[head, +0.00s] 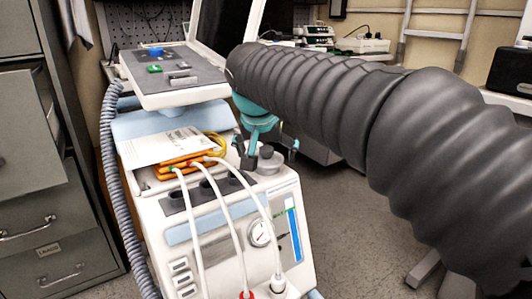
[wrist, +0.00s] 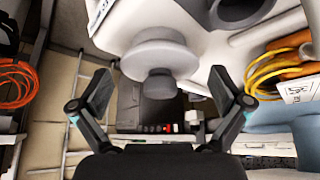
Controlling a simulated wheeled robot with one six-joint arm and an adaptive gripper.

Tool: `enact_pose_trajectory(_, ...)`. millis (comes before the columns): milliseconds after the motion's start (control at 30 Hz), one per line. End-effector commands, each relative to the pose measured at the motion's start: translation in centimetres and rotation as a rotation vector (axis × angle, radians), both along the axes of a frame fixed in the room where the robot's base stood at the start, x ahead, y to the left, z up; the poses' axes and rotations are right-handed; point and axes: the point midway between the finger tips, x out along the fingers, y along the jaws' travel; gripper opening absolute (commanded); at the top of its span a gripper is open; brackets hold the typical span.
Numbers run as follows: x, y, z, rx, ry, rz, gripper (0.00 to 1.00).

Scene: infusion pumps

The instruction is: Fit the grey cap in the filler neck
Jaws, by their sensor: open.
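The grey cap (head: 268,158) is at the right end of the white machine's top (head: 157,211) in the head view. In the wrist view the cap (wrist: 160,60) is a wide grey disc with a smaller round knob towards me. My gripper (head: 266,152) is over it, fingers spread to either side. The wrist view shows my open gripper (wrist: 161,80) with gaps between both fingers and the knob; nothing is held. The filler neck cannot be made out clearly; I cannot tell whether the cap sits in it.
Dark round wells (head: 200,190) and white hoses (head: 226,215) lie left of the cap. A pressure gauge (head: 261,233) is on the front. An orange block with yellow cable (head: 185,160) and a tray (head: 175,90) are behind. Grey cabinets (head: 40,190) stand left.

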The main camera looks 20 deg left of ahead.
Motion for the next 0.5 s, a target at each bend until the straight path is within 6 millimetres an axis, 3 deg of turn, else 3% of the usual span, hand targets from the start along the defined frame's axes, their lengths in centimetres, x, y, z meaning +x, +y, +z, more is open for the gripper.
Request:
enact_pose_trajectory(233,-0.9,0.0,1.7,0.002,-0.002,0.001,1.0)
enact_pose_trajectory(500,-3.5,-0.2,6.3,0.003,-0.003,0.001,1.0)
